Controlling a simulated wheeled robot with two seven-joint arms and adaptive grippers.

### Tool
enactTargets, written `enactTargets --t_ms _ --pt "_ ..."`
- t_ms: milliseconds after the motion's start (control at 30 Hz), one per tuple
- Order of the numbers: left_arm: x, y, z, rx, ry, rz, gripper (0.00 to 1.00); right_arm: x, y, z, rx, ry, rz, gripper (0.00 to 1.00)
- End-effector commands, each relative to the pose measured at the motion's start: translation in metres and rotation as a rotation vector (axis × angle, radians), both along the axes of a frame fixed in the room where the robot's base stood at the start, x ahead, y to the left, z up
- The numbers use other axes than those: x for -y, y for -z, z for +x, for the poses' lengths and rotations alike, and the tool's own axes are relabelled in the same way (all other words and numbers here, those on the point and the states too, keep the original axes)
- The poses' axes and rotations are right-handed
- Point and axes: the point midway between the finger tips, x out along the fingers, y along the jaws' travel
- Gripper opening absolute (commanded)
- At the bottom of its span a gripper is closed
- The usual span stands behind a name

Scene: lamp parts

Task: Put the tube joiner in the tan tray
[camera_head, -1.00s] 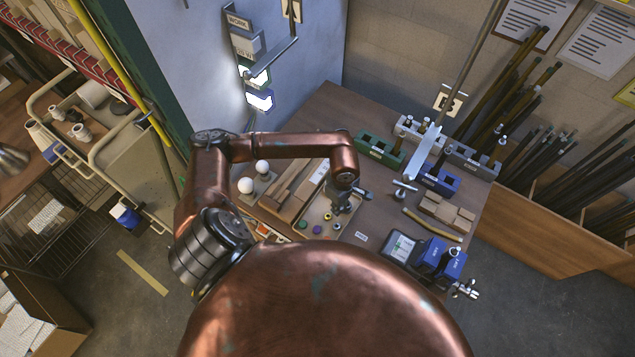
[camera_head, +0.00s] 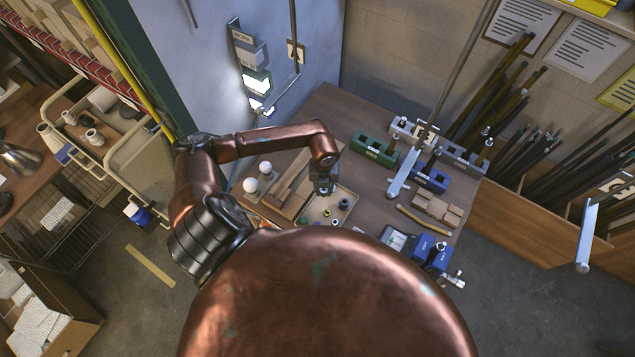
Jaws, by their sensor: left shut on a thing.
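The tan tray (camera_head: 314,214) is on the brown table, below the end of my left arm in the head view, and holds several small round parts. My left gripper (camera_head: 323,193) points down over the tray's upper part and is shut on a small dark thing, which I take to be the tube joiner. The gripper hides most of it, so its shape is unclear. I cannot tell whether it touches the tray. My right gripper is not in view.
A green block (camera_head: 375,151), a blue block (camera_head: 430,178) and a grey lamp bar (camera_head: 406,172) stand to the right.

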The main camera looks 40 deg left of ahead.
Motion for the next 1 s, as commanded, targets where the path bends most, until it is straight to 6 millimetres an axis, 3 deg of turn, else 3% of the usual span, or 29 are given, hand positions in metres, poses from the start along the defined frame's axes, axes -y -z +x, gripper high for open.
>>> enactTargets --t_ms 200,400,667,1000 --pt "-0.015 -0.008 -0.003 -0.005 -0.417 0.005 0.0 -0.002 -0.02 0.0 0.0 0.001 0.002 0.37" --pt "-0.022 -0.008 -0.004 -0.005 -0.618 0.009 0.0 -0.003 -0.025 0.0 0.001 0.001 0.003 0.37" --pt "-0.023 -0.001 -0.005 -0.006 -0.657 0.009 0.0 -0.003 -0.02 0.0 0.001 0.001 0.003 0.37" --pt "-0.023 0.029 -0.005 -0.007 -0.655 0.008 0.0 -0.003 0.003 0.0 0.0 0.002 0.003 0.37"
